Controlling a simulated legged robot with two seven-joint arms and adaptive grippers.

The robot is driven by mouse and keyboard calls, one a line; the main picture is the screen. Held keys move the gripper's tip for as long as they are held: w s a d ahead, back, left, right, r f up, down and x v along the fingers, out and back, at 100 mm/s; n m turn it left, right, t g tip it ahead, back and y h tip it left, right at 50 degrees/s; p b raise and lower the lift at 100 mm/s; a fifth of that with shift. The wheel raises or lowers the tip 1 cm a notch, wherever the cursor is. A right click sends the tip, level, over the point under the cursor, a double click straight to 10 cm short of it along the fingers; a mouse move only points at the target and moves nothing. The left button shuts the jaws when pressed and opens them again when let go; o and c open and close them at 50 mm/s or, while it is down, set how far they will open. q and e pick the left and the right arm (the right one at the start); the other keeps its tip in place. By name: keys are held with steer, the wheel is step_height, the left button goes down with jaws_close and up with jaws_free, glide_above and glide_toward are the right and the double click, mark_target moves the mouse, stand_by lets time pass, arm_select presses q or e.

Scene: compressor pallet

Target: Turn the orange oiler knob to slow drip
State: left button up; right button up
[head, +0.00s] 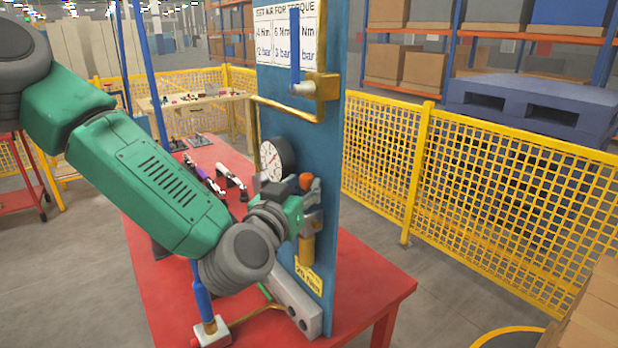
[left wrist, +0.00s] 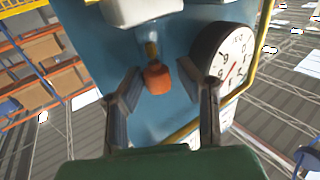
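The orange oiler knob (head: 306,181) sits on the front of the blue panel (head: 300,120), just right of the round white gauge. My left gripper (head: 311,190) is right at the knob and partly covers the fittings around it. In the left wrist view the orange knob (left wrist: 157,79) lies between the two spread fingertips of my left gripper (left wrist: 158,72). Gaps show on both sides, so the gripper is open and does not appear to touch the knob. The drip setting cannot be read. My right gripper is in neither view.
The pressure gauge (head: 277,160) is close beside the left gripper. A brass pipe and valve (head: 318,88) with a blue lever are above. A brass bowl (head: 306,249) hangs below. The panel stands on a red table (head: 365,300); yellow mesh fencing (head: 480,180) is behind.

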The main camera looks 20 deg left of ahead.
arm_select(q)
steer(key=shift+w+d, duration=0.1)
steer(key=shift+d, duration=0.15)
steer(key=shift+d+r, duration=0.1)
steer(key=shift+d, duration=0.1)
steer(key=shift+a, duration=0.15)
jaws_close()
steer(key=shift+a, duration=0.25)
steer(key=shift+d, duration=0.2)
steer(key=shift+a+f, duration=0.1)
steer(key=shift+f, duration=0.1)
jaws_free()
steer(key=shift+r, duration=0.1)
